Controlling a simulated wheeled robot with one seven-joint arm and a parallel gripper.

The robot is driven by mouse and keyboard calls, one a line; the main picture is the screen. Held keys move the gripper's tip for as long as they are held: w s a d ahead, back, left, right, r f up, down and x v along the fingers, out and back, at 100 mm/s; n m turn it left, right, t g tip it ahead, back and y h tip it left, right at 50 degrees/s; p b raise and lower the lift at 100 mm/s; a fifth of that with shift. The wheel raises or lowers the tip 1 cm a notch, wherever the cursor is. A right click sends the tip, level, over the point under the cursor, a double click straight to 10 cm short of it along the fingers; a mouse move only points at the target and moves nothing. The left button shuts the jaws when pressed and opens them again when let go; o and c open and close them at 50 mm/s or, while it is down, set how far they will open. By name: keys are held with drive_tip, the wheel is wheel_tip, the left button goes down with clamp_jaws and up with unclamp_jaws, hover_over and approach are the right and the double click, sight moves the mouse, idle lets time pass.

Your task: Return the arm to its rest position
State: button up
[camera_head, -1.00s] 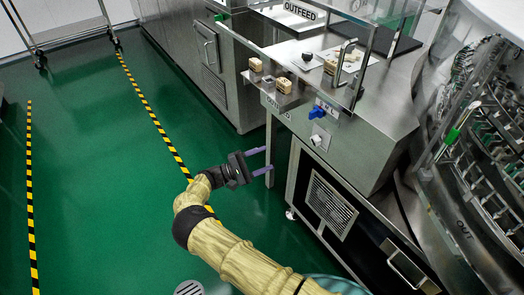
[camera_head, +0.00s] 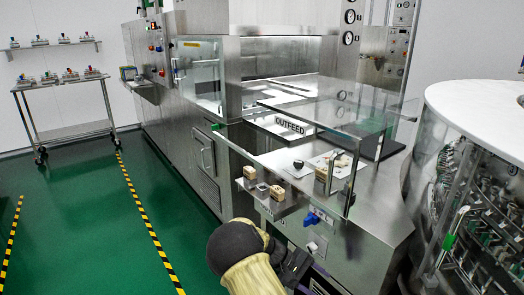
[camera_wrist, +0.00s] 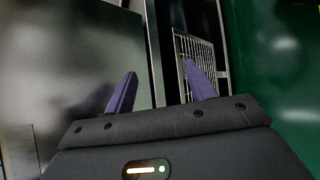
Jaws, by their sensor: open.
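My arm, in a tan sleeve with a dark joint, reaches up from the bottom middle of the head view. My gripper (camera_wrist: 160,90) shows in the wrist view with its two purple fingers spread apart and nothing between them. In the head view only its dark body shows near the bottom edge, low in front of the outfeed cabinet; the fingertips are mostly cut off or hidden there. In the wrist view the fingers point at a steel cabinet panel (camera_wrist: 85,60) and a vent grille (camera_wrist: 196,58). I cannot tell how far away these are.
The outfeed table (camera_head: 375,205) stands right of my gripper, with clear guards and small wooden blocks (camera_head: 277,192) on its edge. A round washer (camera_head: 480,190) stands at the far right. A wheeled cart (camera_head: 65,105) is at the back left. Green floor (camera_head: 80,230) on the left is free.

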drive_tip(key=s+r+m+t+y, duration=0.3)
drive_tip(key=s+r+y, duration=0.25)
drive_tip(key=s, duration=0.45)
drive_tip(key=s+r+m+t+y, duration=0.2)
drive_tip(key=s+r+y, duration=0.3)
drive_tip(key=s+r, duration=0.3)
drive_tip(key=w+p+v, duration=0.2)
drive_tip(key=p+v, duration=1)
drive_tip(key=p, duration=0.1)
drive_tip(key=w+r+p+v, duration=0.1)
drive_tip(key=w+p+v, duration=0.1)
drive_tip(key=p+v, duration=1)
drive_tip(key=shift+p, duration=0.35)
